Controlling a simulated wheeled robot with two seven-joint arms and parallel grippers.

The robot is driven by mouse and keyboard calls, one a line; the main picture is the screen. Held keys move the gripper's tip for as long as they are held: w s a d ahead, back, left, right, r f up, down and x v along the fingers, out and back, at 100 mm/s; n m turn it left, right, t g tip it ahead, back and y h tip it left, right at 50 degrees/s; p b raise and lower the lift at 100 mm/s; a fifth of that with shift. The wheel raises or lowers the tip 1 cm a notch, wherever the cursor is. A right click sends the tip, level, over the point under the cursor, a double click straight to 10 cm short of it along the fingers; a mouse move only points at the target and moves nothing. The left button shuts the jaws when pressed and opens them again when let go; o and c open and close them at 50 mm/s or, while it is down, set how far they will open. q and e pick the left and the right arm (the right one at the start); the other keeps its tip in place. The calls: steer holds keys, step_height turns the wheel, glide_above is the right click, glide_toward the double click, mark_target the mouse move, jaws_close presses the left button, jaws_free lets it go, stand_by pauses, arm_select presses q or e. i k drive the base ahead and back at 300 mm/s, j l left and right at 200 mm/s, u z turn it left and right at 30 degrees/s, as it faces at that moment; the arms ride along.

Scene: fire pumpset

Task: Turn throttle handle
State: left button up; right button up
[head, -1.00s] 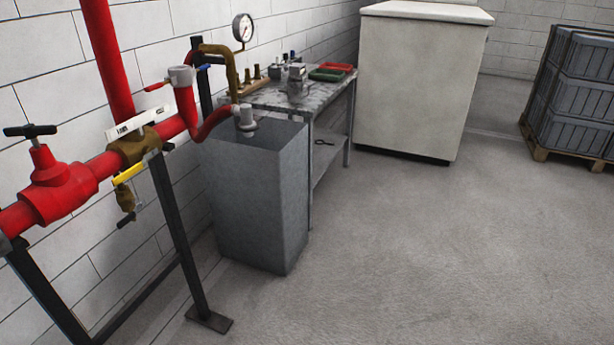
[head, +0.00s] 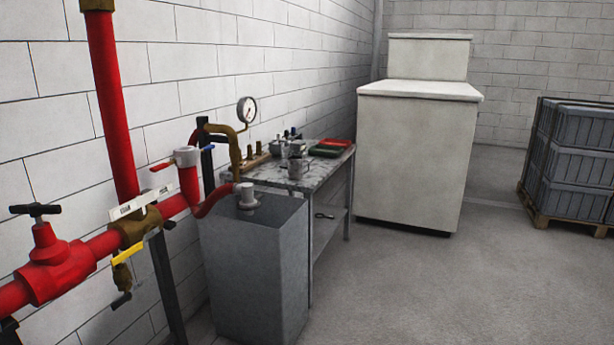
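A red valve (head: 55,264) sits on the red pipe at the left, with a black T-shaped handle (head: 35,210) on top. To its right a brass valve body (head: 135,227) carries a long white lever or tag (head: 135,205) and a yellow lever (head: 127,253) below it. A small red lever (head: 161,166) and a blue lever (head: 208,149) show beside the grey-topped fitting (head: 187,156). I cannot tell which of these is the throttle handle. Neither of my grippers is in view.
A grey tank (head: 255,265) stands under the pipe's end. Behind it is a workbench (head: 330,168) with small parts and a gauge (head: 246,110) above. A white cabinet (head: 410,160) and a pallet of grey crates (head: 575,165) stand farther back.

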mark_target(36, 210)
steer(key=u, duration=1.35)
